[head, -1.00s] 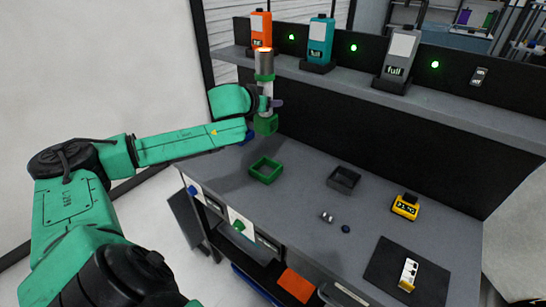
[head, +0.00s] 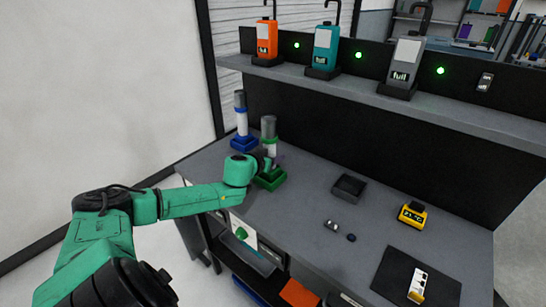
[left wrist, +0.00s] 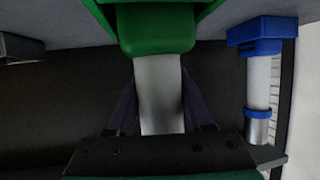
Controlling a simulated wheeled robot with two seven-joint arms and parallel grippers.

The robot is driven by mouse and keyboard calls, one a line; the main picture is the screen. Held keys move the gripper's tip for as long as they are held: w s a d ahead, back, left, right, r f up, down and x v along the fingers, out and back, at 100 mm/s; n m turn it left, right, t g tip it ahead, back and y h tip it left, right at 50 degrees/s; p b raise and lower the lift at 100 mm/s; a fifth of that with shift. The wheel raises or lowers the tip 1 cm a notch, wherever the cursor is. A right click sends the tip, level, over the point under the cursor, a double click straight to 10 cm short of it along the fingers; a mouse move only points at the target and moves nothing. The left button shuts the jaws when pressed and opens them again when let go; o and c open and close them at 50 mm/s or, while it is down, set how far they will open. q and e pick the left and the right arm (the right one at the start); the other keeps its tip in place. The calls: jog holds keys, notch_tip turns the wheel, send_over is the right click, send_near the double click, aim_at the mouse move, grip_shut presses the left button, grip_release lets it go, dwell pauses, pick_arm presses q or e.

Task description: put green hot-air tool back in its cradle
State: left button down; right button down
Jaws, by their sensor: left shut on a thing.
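The green hot-air tool (head: 269,127) stands upright at the back left of the bench, with a grey nozzle on top and a pale body. My left gripper (head: 271,162) is shut on its body, which also shows between the fingers in the left wrist view (left wrist: 160,95). The tool's lower end is at the green cradle (head: 271,181), an open square box on the bench. The gripper and cradle walls hide that end, so I cannot tell whether it rests on the cradle's floor. My right gripper is not in view.
A blue hot-air tool (head: 240,112) stands in its blue cradle (head: 243,143) just left and behind. An empty dark cradle (head: 348,187), a yellow display box (head: 412,214) and small parts lie to the right. A shelf (head: 440,110) with chargers runs above.

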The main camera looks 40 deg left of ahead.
pick_arm(q)
jog(key=shift+c, duration=2.4)
grip_release()
jog(key=shift+o, duration=0.9)
jog(key=shift+s+d+r, duration=0.1)
jog(key=shift+s+a+r, duration=0.1)
jog(key=shift+s+a, duration=0.15)
jog(key=shift+s, duration=0.35)
jog(key=shift+s+d+r, duration=0.25)
jog(key=shift+s+r, duration=0.05)
jog(key=shift+s, duration=0.3)
jog(key=p+v, duration=0.9)
jog(key=p, duration=0.1)
jog(key=shift+d+r, duration=0.25)
jog(key=shift+d, duration=0.05)
